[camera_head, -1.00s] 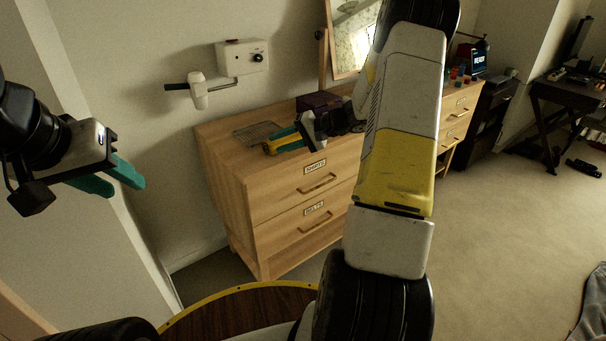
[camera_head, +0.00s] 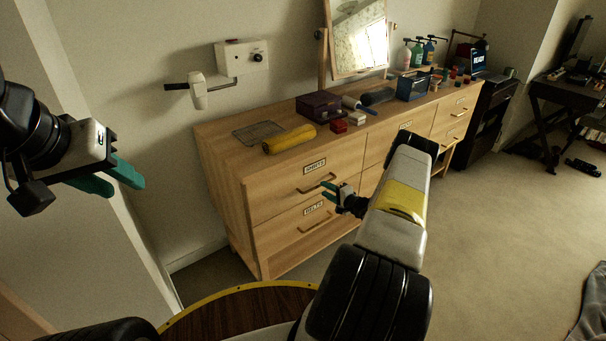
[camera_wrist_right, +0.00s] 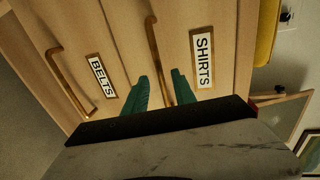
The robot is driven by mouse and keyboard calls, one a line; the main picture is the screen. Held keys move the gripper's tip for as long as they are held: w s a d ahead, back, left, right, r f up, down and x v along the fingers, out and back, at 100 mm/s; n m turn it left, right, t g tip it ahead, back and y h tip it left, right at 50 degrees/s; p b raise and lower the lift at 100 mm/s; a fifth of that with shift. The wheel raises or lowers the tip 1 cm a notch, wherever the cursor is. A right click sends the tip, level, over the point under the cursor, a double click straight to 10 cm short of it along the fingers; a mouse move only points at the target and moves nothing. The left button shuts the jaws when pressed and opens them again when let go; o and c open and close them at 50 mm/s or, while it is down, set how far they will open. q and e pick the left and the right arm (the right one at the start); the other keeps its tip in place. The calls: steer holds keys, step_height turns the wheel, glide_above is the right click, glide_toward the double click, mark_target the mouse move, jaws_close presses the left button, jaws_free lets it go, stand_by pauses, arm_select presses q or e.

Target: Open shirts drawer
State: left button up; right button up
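The shirts drawer (camera_head: 275,195) is the upper left drawer of the wooden dresser, and it looks shut. Its label (camera_wrist_right: 203,58) and bar handle (camera_wrist_right: 153,45) show in the right wrist view. My right gripper (camera_head: 328,192) is in front of this drawer by the handle's right end. In the right wrist view its teal fingertips (camera_wrist_right: 160,82) are apart, with the handle lying between them in the picture; I cannot tell whether they touch it. My left gripper (camera_head: 132,176) is by the wall at the left, empty, its two teal fingers slightly apart.
The belts drawer (camera_head: 290,235) with its own handle is just below. A yellow roll (camera_head: 289,139), a dark purple box (camera_head: 318,105) and a mirror (camera_head: 358,38) stand on the dresser top.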

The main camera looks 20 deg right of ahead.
mark_target(319, 186)
steer(key=x, duration=0.5)
steer(key=shift+w, duration=0.1)
jaws_close()
stand_by(1.3)
